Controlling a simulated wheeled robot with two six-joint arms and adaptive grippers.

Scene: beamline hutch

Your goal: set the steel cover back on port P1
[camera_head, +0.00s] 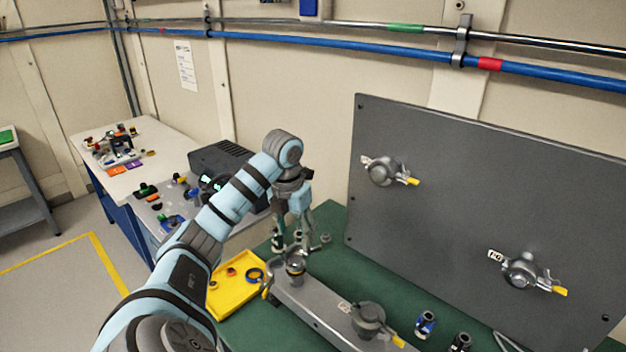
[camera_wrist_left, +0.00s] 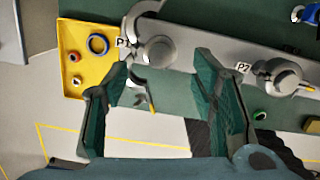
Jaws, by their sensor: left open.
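Port P1 (camera_head: 295,268) stands at the left end of a grey rail; in the left wrist view, P1 (camera_wrist_left: 157,50) sits beside its label. A round grey metal piece shows on P1; I cannot tell whether it is the steel cover. P1's clamp appears open, with a grey arc (camera_wrist_left: 146,10) on one side and a yellow-tipped lever (camera_wrist_left: 152,106) hanging on the other. My left gripper (camera_head: 290,243) points down close to P1, open with nothing visible between its fingers; P1 lies ahead of the fingers in the wrist view. My right gripper is not visible.
Port P2 (camera_head: 368,318) on the same rail carries a yellow-tipped clamp. A yellow tray (camera_head: 228,298) with rings lies left of P1. An upright grey panel (camera_head: 450,200) with two clamped ports stands behind. Blue and black fittings (camera_head: 426,323) stand at right.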

